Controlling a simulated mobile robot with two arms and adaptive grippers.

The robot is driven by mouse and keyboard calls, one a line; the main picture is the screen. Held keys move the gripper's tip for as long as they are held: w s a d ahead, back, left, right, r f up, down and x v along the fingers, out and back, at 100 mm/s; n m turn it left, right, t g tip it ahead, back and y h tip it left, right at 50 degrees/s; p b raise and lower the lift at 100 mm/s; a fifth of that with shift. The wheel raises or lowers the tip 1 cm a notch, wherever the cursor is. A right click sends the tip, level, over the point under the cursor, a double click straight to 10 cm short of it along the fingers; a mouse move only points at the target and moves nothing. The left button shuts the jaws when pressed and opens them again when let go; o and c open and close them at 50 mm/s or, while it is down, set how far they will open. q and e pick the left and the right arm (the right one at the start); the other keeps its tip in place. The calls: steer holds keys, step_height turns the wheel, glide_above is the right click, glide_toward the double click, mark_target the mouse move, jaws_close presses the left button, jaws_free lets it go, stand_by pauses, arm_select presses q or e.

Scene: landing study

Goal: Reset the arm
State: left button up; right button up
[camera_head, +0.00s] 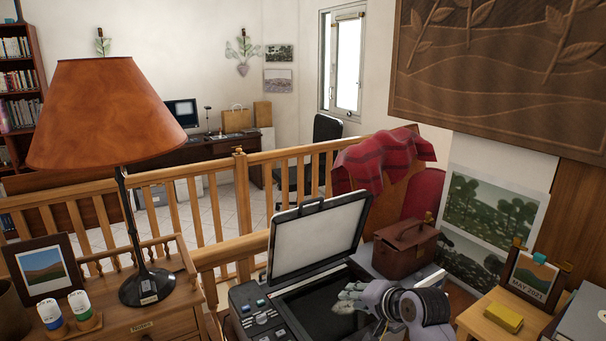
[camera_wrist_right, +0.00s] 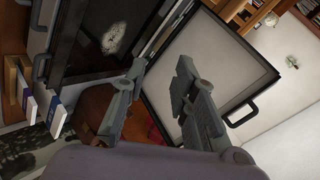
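My right gripper (camera_head: 347,299) is at the right part of an open flatbed scanner, over its dark glass (camera_head: 303,303). The right wrist view shows its two fingers (camera_wrist_right: 160,65) spread apart, with nothing between them. The scanner's lid (camera_head: 318,238) stands raised behind the glass and also shows in the wrist view (camera_wrist_right: 215,85). A pale speckled patch (camera_wrist_right: 117,40) lies on the glass; I cannot tell what it is. My left gripper is in neither view.
A brown leather bag (camera_head: 405,250) stands close behind the gripper. A small wooden table with a yellow block (camera_head: 503,318) is at the right. A lamp (camera_head: 105,115) stands on a cabinet at the left. A wooden railing (camera_head: 215,205) runs behind the scanner.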

steer(key=s+d+f+n+g+h, duration=0.1)
steer(key=s+d+f+n, duration=0.1)
steer(key=s+f, duration=0.5)
steer(key=s+d+f+n+g+h, duration=0.15)
steer(key=s+f, duration=0.35)
steer(key=s, duration=0.5)
steer(key=s+d+f+n+g+h, duration=0.1)
steer(key=s+d+f+n+g, duration=0.15)
steer(key=s, duration=0.95)
steer(key=s+d+f+n+g+h, duration=0.15)
steer(key=s+n, duration=0.25)
steer(key=s, duration=0.7)
step_height(320, 180, down, 28)
steer(key=s+g+b, duration=0.1)
steer(key=b, duration=0.3)
steer(key=s+d+f+g+b, duration=0.1)
steer(key=s+d+f+b, duration=0.1)
steer(key=s+f, duration=1.5)
step_height(320, 180, down, 4)
steer(key=shift+d+r+b, duration=0.15)
steer(key=shift+d+b, duration=0.2)
steer(key=shift+b, duration=0.2)
steer(key=shift+s, duration=0.1)
